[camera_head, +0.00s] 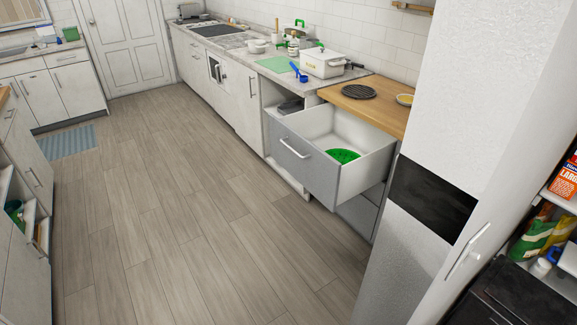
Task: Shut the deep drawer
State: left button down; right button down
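The deep drawer (304,166) is pulled far out from the counter on the right side of the room. Its grey front carries a light bar handle (293,149) and faces the open floor. A green round item (344,156) lies inside on the drawer's bottom. Neither of my grippers is in view, so nothing of mine is seen touching the drawer.
Wooden floor (165,210) is clear in front of the drawer. A tall white cabinet (490,100) stands close on the right, with stocked shelves beyond it.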

aim_at(298, 141)
jog(key=i+j+z, duration=0.15)
jog(key=i+j, duration=0.25)
jog(key=i+j+z, duration=0.1)
jog(key=i+j, duration=0.25)
jog(key=j, duration=0.15)
jog(key=i+j+z, duration=0.15)
jog(key=i+j, duration=0.2)
jog(key=j, duration=0.2)
